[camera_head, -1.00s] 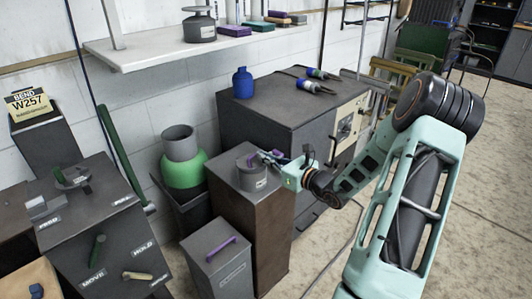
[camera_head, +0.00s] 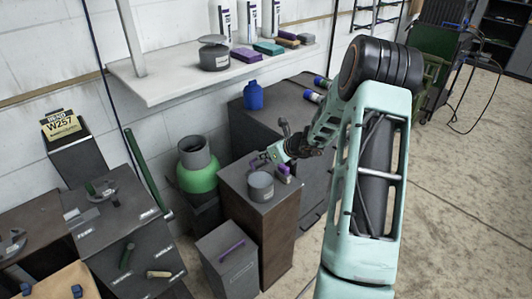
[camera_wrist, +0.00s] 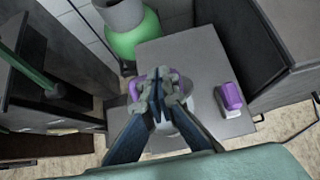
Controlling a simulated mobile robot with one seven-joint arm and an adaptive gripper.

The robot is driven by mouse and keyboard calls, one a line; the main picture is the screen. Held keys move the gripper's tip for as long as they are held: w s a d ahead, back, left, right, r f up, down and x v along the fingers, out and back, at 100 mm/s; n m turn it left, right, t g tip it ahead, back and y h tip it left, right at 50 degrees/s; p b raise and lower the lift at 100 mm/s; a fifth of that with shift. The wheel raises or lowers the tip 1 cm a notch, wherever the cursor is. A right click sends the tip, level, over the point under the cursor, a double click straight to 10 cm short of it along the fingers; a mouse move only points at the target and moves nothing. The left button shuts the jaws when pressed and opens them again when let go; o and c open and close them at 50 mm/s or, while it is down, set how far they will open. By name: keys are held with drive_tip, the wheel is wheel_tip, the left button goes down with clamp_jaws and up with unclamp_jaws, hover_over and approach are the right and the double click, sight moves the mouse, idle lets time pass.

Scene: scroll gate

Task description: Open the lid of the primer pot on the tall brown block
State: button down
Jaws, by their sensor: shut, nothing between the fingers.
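The primer pot (camera_head: 261,187), a short grey cylinder, stands on the tall brown block (camera_head: 275,235). In the wrist view a pale rounded part (camera_wrist: 187,125) shows beneath my fingers, probably the pot. My gripper (camera_head: 262,159) is just above and behind the pot in the head view; it is shut and empty (camera_wrist: 158,88). A curved purple part (camera_wrist: 135,88) shows beside and behind the fingertips; I cannot tell whether they touch it. The fingers hide much of the pot's top, and I cannot tell how the lid stands.
A purple block (camera_wrist: 230,97) lies on the brown block's top, apart from the fingers. A green cylinder (camera_head: 196,176) stands left. A low grey box with a purple handle (camera_head: 231,246) stands in front. A dark cabinet (camera_head: 285,105) is behind, and a shelf (camera_head: 170,88) is above.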

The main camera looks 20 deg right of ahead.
drive_tip(key=shift+w+a+r+p, duration=0.2)
drive_tip(key=shift+w+r+p, duration=0.05)
drive_tip(key=shift+w+p, duration=0.25)
drive_tip(key=shift+w+a+r+p, duration=0.25)
drive_tip(key=shift+w+p, duration=0.15)
drive_tip(key=shift+w, duration=0.1)
drive_tip(key=w+a, duration=0.2)
drive_tip(key=w, duration=0.4)
drive_tip(key=shift+w, duration=0.3)
drive_tip(key=shift+s, duration=0.1)
idle(0.5)
